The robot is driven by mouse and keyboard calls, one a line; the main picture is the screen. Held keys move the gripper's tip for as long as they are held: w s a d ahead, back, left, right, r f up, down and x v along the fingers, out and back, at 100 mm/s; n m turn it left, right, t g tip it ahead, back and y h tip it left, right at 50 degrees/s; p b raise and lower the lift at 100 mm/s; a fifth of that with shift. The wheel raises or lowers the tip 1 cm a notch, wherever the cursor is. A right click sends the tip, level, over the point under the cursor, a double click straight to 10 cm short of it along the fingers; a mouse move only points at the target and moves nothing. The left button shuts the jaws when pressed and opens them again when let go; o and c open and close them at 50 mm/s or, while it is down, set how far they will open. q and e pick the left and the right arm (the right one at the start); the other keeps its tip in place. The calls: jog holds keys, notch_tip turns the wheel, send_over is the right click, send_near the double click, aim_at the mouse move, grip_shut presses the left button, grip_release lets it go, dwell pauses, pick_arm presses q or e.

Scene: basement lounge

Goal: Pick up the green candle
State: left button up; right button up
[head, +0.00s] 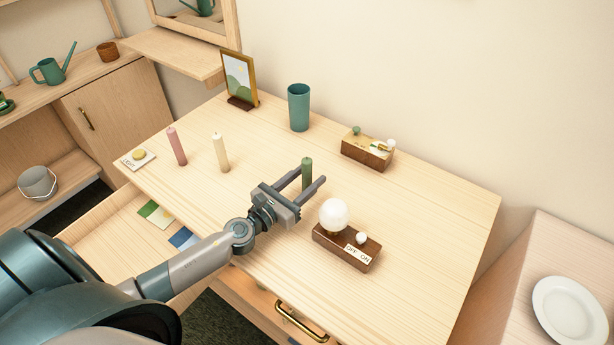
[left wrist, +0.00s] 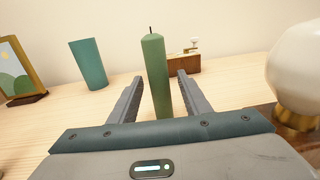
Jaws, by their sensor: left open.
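The green candle (head: 307,172) stands upright on the wooden table (head: 420,215), right of the cream candle. My left gripper (head: 316,179) is open, with its fingers pointing at the candle. In the left wrist view, the candle (left wrist: 155,75) rises between the two fingers (left wrist: 160,85), with a gap on each side. Its base is partly hidden by the gripper body. My right gripper is in neither view.
A lamp with a round white bulb (head: 333,213) on a switch block stands close right of my left gripper. A cream candle (head: 220,153) and a pink candle (head: 176,147) stand left. A teal cup (head: 299,107) and a wooden box (head: 367,151) are behind. An open drawer (head: 125,225) juts out at front left.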

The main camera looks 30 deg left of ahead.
pick_arm(q)
jog(key=shift+c, duration=0.6)
grip_shut()
jog(key=shift+r, duration=0.15)
